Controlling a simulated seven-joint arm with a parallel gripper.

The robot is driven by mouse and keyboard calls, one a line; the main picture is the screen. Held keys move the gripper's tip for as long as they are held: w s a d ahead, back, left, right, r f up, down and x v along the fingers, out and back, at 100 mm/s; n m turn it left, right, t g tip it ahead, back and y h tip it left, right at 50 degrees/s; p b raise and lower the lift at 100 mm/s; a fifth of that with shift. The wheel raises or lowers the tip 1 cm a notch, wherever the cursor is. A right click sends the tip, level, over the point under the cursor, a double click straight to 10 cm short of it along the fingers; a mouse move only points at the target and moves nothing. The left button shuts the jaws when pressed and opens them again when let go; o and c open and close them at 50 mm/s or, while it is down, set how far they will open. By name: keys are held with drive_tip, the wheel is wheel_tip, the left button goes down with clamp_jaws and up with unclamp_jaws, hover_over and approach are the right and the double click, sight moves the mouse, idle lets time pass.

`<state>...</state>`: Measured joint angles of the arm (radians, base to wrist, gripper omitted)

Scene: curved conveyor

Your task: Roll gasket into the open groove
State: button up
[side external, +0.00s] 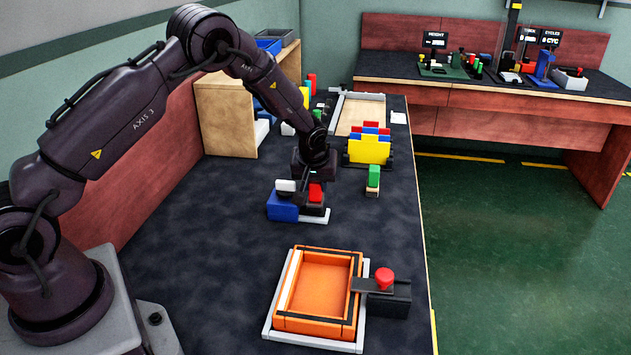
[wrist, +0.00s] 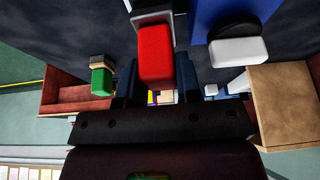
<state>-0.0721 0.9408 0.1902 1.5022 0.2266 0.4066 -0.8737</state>
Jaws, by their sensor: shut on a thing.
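My gripper (side external: 314,182) is low over the middle of the dark table, beside a small group of blocks. It is shut on a red-topped piece (wrist: 155,55); the red top also shows in the side view (side external: 315,193), above a black block and a pale base. In the wrist view the red top lies in front of my gripper (wrist: 157,88). An orange frame (side external: 325,285) lies near the table's front on a pale plate, with a pale strip (side external: 291,282) along its left side and dark strips on its rim. I cannot tell gasket from groove.
A blue block (side external: 282,208) with a white-topped piece (wrist: 238,50) stands close beside my gripper. A black block with a red knob (side external: 384,277) touches the frame's right side. A green-topped block (side external: 374,177) and a yellow rack (side external: 368,149) stand farther back.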

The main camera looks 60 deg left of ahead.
drive_tip(key=shift+f, duration=0.6)
idle(1.4)
drive_tip(key=shift+r, duration=3.6)
